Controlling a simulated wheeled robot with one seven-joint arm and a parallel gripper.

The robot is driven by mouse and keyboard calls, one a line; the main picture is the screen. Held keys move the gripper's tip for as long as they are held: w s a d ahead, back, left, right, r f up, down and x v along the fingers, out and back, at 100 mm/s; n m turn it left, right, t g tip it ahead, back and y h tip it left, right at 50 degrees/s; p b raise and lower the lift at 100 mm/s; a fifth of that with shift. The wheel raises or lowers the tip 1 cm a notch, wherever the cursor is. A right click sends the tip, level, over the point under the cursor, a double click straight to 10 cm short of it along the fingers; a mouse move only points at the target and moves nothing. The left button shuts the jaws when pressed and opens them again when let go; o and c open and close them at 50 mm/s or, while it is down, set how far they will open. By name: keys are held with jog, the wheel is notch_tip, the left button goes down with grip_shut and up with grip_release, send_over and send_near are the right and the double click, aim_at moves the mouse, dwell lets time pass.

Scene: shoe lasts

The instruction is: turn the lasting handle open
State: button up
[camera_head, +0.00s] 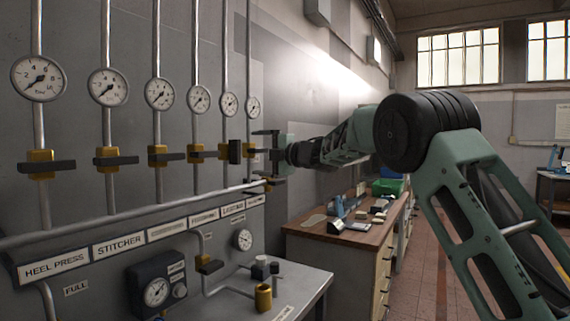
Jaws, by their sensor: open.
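A row of valve handles sits on upright pipes along the grey wall. The label reading LASTING (232,208) is small, below the fifth pipe from the left. The lasting handle (235,151) on that pipe is a dark block on a brass body. It looks short and upright, unlike the crosswise bars to its left. My gripper (266,156) is open, its fingers one above the other, just right of this handle and apart from it. It overlaps the sixth valve (250,153) in the picture; whether it touches that valve I cannot tell.
A round gauge (229,104) is above the lasting handle. The stitcher handle (116,160) and other handles are to the left. A horizontal pipe (130,217) runs below them. A wooden workbench (330,236) with small items stands beyond my gripper; the floor right of it is clear.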

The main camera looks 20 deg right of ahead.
jog(key=b+v, duration=0.2)
jog(key=v, duration=0.7)
jog(key=shift+s, duration=0.15)
jog(key=s+a+f+m+g+h, duration=0.4)
jog(key=s+a+f+m+h, duration=0.3)
jog(key=s+a+f+m, duration=0.85)
jog(key=s+f+g+h, duration=0.1)
jog(key=s+f+g, duration=0.2)
jog(key=s, duration=0.8)
jog(key=s+a+f+m+g+h, duration=0.1)
jog(key=s+f+g, duration=0.3)
jog(key=s+f, duration=0.4)
jog(key=s+a+f+m+g+h, duration=0.1)
jog(key=s+f+g, duration=0.2)
jog(key=s, duration=1.1)
notch_tip(320, 180, down, 3)
jog(key=shift+s+f+g, duration=0.15)
jog(key=shift+s+g, duration=0.15)
jog(key=shift+s, duration=0.1)
